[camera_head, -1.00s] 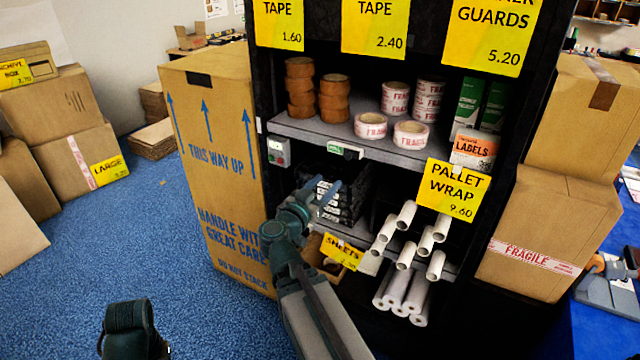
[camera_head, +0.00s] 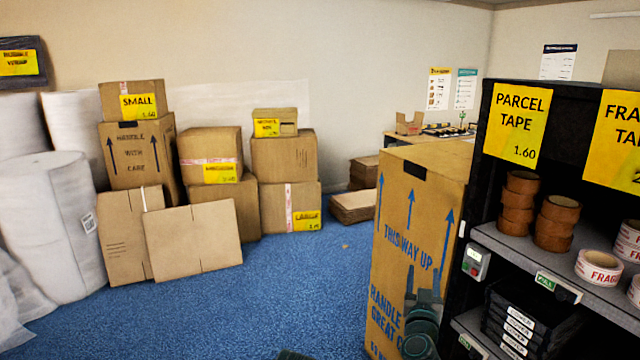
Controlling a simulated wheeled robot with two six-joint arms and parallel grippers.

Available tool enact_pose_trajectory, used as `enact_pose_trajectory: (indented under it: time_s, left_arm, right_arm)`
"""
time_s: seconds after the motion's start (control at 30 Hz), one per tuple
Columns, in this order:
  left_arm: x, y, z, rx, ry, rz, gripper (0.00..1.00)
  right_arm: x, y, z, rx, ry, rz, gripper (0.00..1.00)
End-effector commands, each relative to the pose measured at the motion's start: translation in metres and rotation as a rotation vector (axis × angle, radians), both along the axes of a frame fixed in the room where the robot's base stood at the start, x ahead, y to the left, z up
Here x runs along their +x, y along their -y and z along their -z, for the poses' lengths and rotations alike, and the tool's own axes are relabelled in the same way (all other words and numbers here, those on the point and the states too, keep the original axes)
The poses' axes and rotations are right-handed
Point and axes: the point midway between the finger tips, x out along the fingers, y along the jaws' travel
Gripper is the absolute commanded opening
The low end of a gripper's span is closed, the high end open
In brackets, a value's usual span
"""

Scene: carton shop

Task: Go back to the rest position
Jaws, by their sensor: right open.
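My right gripper (camera_head: 425,283) is low at the right of centre in the head view. Its two fingers point up and away from me, spread apart, with nothing between them. It shows in front of the tall "THIS WAY UP" carton (camera_head: 408,205) and covers part of its lower printing; I cannot tell the gap between them. Most of my right arm is below the picture's edge. My left gripper does not show.
A black shelf unit (camera_head: 482,160) stands at the right, holding brown tape rolls (camera_head: 518,203), fragile tape (camera_head: 599,266) and a dark stack (camera_head: 520,318). Cartons (camera_head: 290,165) and white wrap rolls (camera_head: 50,215) line the left wall. Blue floor (camera_head: 270,285) between is clear.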

Motion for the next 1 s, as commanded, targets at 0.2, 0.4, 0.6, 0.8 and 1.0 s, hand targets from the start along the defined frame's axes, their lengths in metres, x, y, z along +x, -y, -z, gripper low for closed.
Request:
enact_pose_trajectory:
  time_s: [0.2,0.4,0.6,0.8,1.0]
  left_arm:
    - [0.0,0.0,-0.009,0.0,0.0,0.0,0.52]
    - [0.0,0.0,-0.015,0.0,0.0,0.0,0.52]
    - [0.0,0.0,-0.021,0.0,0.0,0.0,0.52]
    - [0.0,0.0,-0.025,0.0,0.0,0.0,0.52]
    - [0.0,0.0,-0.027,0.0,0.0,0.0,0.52]
  right_arm:
    - [0.006,-0.151,0.047,-0.008,-0.258,-0.497,0.57]
    - [-0.048,-0.239,0.125,-0.009,-0.686,-0.769,0.57]
    - [-0.131,-0.256,0.193,-0.029,-1.196,-0.772,0.57]
    - [-0.2,-0.228,0.217,-0.064,-1.576,-0.567,0.57]
    - [-0.232,-0.208,0.217,-0.082,-1.732,-0.403,0.57]
